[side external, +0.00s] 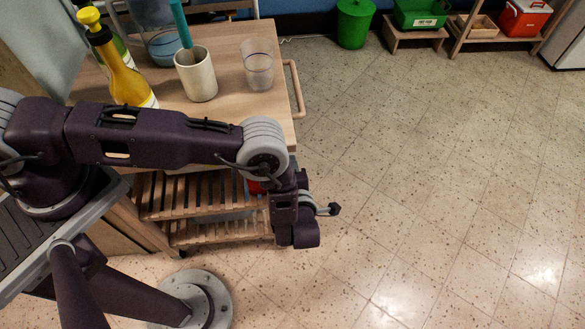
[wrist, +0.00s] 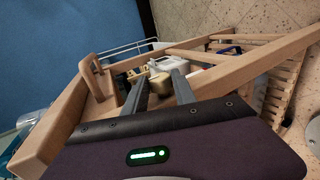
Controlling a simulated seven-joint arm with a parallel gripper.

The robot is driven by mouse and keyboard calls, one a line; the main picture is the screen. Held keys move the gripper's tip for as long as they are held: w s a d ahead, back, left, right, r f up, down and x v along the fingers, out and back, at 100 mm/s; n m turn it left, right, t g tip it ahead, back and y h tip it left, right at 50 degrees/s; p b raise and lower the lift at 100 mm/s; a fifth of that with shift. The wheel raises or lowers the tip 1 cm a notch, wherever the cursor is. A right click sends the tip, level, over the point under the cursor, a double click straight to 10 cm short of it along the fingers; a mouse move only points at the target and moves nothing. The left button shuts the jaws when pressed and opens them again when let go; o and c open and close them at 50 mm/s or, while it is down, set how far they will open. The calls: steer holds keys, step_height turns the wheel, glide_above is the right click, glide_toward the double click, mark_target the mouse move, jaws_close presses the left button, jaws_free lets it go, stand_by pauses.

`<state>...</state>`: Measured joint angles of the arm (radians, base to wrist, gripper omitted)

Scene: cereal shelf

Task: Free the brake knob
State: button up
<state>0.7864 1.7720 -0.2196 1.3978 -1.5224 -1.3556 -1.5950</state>
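My gripper (side external: 325,207) hangs off the right side of the wooden cart (side external: 283,110), below the level of its top, in the side view. In the wrist view, my gripper (wrist: 160,72) has its two grey fingers spread apart with nothing held between them. A small cream, rounded object (wrist: 159,84) shows between the fingers, farther off; I cannot tell whether it is the brake knob. A yellow object (wrist: 141,73) and a white container (wrist: 172,62) show beyond the fingertips. No brake knob can be made out for certain in either view.
On the cart top stand a yellow bottle (side external: 127,82), a white cup (side external: 196,75) and a clear glass (side external: 258,66). A wooden handle (side external: 295,88) sticks out at its right. Slatted shelves (side external: 205,198) lie below. The floor (side external: 430,190) to the right is clear.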

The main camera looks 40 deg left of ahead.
steer(key=o, duration=0.3)
steer(key=v, duration=0.7)
